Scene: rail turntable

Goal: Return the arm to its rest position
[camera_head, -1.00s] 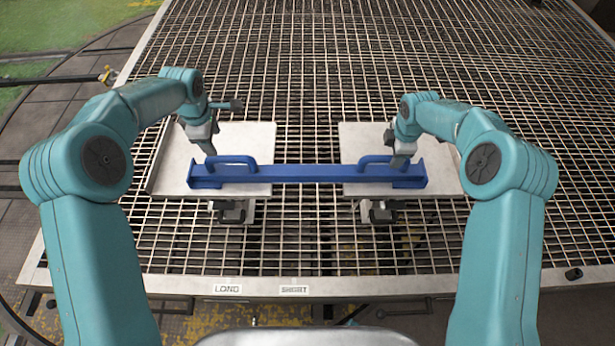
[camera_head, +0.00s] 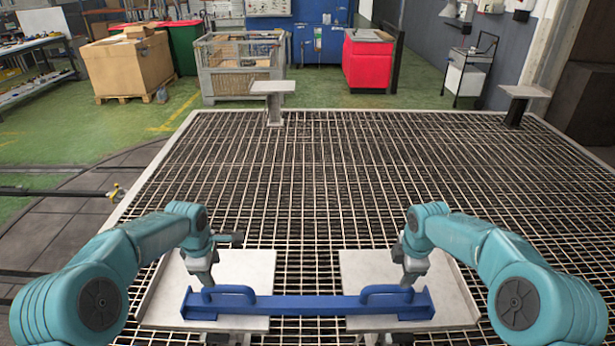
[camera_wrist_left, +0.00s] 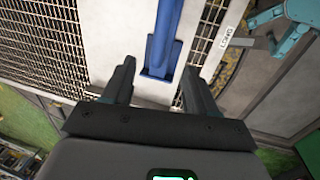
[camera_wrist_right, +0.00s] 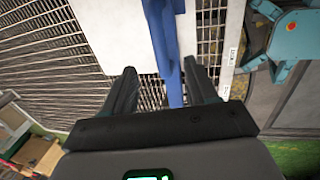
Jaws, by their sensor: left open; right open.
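The blue beam (camera_head: 310,303) with two raised handles lies across two pale plates, the left plate (camera_head: 245,270) and the right plate (camera_head: 440,285). My left gripper (camera_head: 207,281) is at the outer end of the left handle (camera_head: 230,290). In the left wrist view its fingers (camera_wrist_left: 118,82) are spread, and the beam (camera_wrist_left: 162,45) shows beyond them. My right gripper (camera_head: 411,279) is at the outer end of the right handle (camera_head: 382,290). In the right wrist view its fingers (camera_wrist_right: 162,85) are spread with the beam (camera_wrist_right: 168,45) beyond. Contact with the handles cannot be told.
A grid-topped platform (camera_head: 320,180) stretches ahead, mostly clear. Two small pedestals (camera_head: 273,90) (camera_head: 520,93) stand at its far edge. Behind are a metal cage (camera_head: 237,70), a cardboard box (camera_head: 128,62) and a red cabinet (camera_head: 368,62).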

